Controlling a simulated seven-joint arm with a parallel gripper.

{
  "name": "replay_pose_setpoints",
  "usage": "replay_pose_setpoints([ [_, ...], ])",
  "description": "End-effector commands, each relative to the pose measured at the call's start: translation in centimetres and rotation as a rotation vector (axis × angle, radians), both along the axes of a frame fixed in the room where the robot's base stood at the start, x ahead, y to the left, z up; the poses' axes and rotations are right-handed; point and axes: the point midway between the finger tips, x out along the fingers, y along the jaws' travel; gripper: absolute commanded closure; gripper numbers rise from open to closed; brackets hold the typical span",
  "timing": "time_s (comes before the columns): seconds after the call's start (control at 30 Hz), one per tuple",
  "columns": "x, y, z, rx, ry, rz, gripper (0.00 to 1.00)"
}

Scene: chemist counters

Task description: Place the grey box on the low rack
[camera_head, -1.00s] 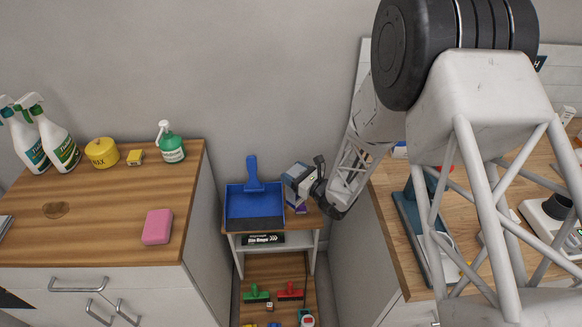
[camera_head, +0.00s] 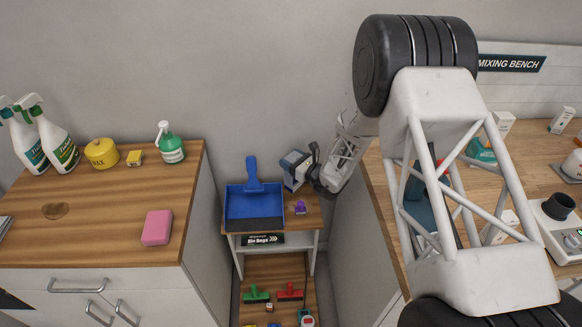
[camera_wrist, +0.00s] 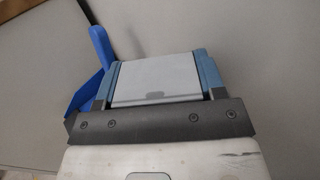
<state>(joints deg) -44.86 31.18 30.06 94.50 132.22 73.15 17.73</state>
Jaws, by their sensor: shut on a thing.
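The grey box (camera_head: 294,168), pale grey with blue, is in my gripper (camera_head: 309,172), which is shut on it. In the head view it is small, near the wall, over the back right of the low rack (camera_head: 312,219); I cannot tell whether it touches the rack's top. In the wrist view the box (camera_wrist: 165,80) shows as a pale grey face between blue sides, just past the dark gripper bar. The rack has a wooden top and a white frame with lower shelves, and stands between two counters.
A blue dustpan (camera_head: 253,205) fills the left of the rack top. A purple item (camera_head: 300,208) stands at its right front. A dark bin-bags box (camera_head: 262,239) is on the shelf below; green (camera_head: 256,295) and red (camera_head: 290,293) brushes lie lower. Counters flank both sides.

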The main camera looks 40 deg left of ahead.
Motion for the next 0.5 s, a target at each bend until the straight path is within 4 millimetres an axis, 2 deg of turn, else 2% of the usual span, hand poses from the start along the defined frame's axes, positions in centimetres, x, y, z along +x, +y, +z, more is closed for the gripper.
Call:
replay_pose_setpoints([
  [0.33, 0.0, 0.0, -0.1, 0.0, 0.0, 0.0, 0.81],
  [0.5, 0.0, 0.0, -1.3, -0.001, 0.001, 0.0, 0.81],
])
